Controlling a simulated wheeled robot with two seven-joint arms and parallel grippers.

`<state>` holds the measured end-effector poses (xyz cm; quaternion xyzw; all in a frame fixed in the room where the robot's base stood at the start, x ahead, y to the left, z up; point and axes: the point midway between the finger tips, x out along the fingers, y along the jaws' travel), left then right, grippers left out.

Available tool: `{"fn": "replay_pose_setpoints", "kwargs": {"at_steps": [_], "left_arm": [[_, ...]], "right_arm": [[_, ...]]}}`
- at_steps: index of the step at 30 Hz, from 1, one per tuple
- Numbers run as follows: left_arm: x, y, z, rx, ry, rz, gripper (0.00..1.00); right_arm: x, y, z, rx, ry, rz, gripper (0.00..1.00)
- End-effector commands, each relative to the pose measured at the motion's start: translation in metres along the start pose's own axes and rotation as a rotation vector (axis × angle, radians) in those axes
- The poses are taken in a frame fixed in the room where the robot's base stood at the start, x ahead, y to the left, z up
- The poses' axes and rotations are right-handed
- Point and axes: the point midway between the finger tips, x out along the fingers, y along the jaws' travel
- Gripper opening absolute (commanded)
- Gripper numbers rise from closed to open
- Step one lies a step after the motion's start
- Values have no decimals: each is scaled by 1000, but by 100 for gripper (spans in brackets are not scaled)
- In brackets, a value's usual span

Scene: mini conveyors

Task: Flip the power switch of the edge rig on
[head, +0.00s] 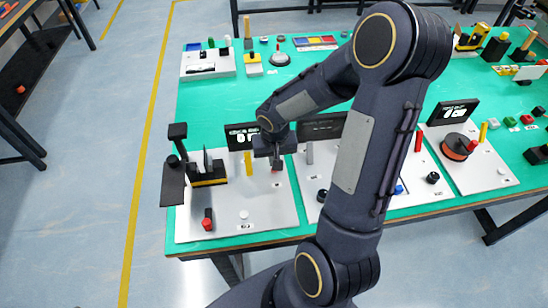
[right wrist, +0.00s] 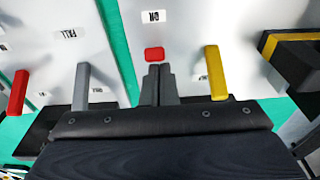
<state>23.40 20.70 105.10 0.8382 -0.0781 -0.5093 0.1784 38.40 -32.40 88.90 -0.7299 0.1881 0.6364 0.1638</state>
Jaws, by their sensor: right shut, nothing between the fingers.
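The leftmost rig is a light panel (head: 262,210) at the table's left end, with a dark display and a yellow post (head: 248,163); I take it for the edge rig. My right gripper (head: 276,161) is shut and empty, low over this panel's upper right part. A small red switch (head: 276,169) shows just below its fingers. In the right wrist view the red switch (right wrist: 154,54) lies just beyond the shut fingertips (right wrist: 155,68), beside an "ON" label. I cannot tell whether the fingers touch it. My left gripper is not in view.
The yellow post (right wrist: 215,72) stands beside my right gripper, and a grey post (right wrist: 80,87) stands on the neighbouring panel. A red block (head: 208,222) and a white knob (head: 244,215) are at the panel's front. My right arm hides part of the neighbouring panels.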

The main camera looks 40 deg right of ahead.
Motion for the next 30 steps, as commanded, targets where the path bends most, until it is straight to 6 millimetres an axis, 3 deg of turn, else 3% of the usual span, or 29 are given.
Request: {"fn": "replay_pose_setpoints", "kwargs": {"at_steps": [5,16,26,30], "left_arm": [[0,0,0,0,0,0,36],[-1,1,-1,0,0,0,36],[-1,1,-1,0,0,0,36],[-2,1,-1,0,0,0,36]], "right_arm": [[-9,1,0,1,0,2,0],[-69,0,0,1,5,0,0],[-80,0,2,-1,1,0,0],[-95,-1,13,-17,17,-32,0]]}}
